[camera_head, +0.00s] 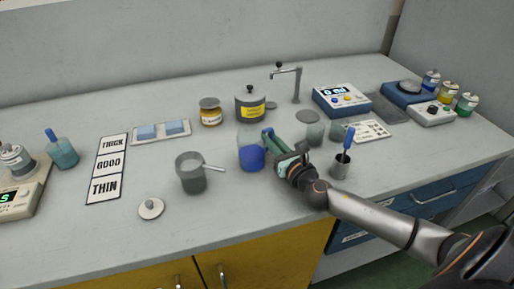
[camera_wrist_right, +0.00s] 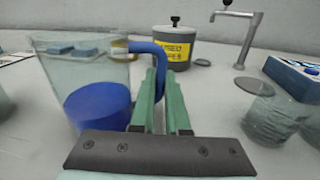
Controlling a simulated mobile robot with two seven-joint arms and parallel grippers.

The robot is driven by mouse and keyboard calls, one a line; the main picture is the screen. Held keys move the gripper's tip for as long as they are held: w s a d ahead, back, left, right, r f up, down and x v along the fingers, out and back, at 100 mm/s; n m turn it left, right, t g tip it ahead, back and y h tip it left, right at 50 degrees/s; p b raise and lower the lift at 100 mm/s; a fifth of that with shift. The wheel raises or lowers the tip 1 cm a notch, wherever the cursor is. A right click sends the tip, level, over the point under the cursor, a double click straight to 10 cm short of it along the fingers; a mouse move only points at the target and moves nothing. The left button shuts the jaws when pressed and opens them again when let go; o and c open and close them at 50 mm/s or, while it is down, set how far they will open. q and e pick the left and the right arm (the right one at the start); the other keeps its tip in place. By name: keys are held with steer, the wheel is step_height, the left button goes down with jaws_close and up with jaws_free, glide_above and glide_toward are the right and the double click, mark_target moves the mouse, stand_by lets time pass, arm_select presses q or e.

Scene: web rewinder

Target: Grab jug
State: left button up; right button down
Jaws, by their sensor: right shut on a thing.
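The jug (camera_head: 251,155) is a clear container with blue contents in its lower part and a blue handle. It stands upright near the middle of the counter. In the right wrist view the jug (camera_wrist_right: 92,95) is at the left, with its blue handle (camera_wrist_right: 150,49) reaching to my fingers. My right gripper (camera_head: 276,147) is at the jug's right side. In the wrist view its green fingers (camera_wrist_right: 165,95) are shut on the handle, and they hide the handle's lower part. My left gripper is not in view.
A grey pot with a side handle (camera_head: 191,178) stands left of the jug. A lidded pot with a yellow label (camera_head: 250,103) and a small jar (camera_head: 210,113) stand behind. Clear beakers (camera_head: 315,130) and a cup with a blue-handled tool (camera_head: 341,167) are close to my right arm.

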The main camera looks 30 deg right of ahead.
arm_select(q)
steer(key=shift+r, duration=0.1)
arm_select(e)
steer(key=shift+r, duration=0.2)
steer(key=shift+r+p, duration=0.7)
steer(key=shift+r, duration=0.4)
arm_select(q)
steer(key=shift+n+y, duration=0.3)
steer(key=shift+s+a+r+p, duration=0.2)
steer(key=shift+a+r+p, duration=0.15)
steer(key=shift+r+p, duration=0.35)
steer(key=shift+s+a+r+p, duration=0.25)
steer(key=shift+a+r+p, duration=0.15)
steer(key=shift+p, duration=0.5)
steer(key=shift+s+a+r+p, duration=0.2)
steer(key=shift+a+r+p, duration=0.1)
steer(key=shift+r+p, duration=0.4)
arm_select(e)
steer(key=s+d+r, duration=0.2)
steer(key=s+r, duration=0.8)
steer(key=s, duration=0.3)
steer(key=shift+s+r, duration=0.2)
steer(key=shift+s, duration=0.1)
